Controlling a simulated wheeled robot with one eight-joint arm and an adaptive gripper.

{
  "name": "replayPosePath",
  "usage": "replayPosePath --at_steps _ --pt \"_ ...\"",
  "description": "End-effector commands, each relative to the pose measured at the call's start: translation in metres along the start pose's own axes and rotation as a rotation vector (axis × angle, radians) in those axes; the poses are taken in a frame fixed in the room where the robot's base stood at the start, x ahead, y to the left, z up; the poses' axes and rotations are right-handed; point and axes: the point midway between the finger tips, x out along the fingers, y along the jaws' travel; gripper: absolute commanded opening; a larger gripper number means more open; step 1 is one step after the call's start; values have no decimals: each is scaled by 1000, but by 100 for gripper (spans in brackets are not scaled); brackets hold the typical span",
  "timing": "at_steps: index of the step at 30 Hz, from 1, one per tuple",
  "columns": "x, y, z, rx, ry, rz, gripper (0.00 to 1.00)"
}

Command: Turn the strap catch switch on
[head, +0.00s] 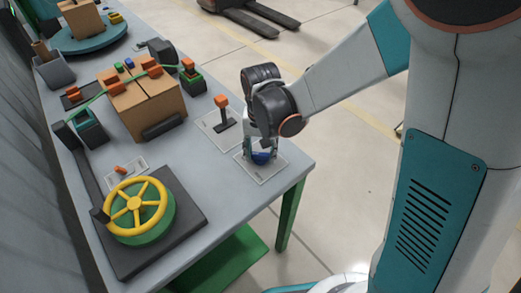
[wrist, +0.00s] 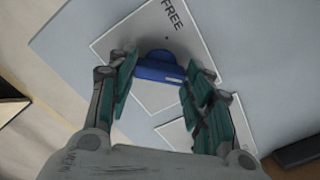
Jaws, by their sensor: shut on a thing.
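A blue switch knob (head: 261,158) sits on a pale plate (head: 270,173) at the table's front right corner. In the wrist view the blue knob (wrist: 157,72) lies across the plate (wrist: 203,31), which is marked "FREE"; any other marking is hidden or unreadable. I cannot tell for certain that this is the strap catch switch. My gripper (head: 261,151) points down over the plate. Its teal fingers (wrist: 160,64) stand on either side of the knob and are shut on it. The fingers partly hide the knob in the head view.
An orange-topped lever (head: 222,101) stands on another plate behind. A cardboard box (head: 147,103) with a green strap and orange clips sits mid-table. A yellow handwheel (head: 135,206) is at the front left, near a small orange switch (head: 120,170). The floor right of the table is open.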

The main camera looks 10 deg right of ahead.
Motion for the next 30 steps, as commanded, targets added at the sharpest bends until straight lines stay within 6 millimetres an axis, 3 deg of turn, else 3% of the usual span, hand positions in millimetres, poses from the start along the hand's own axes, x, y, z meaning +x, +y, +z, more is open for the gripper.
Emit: replayPosePath --at_steps 12,13,15,16,26,30 --pt "1 1 1 9 -2 1 23" --pt "1 1 1 9 -2 1 49" --pt "1 0 1 8 -2 1 65" --pt "1 0 1 8 -2 1 67" --pt "0 0 0 7 -1 0 67" --pt "-10 0 0 7 0 0 67"
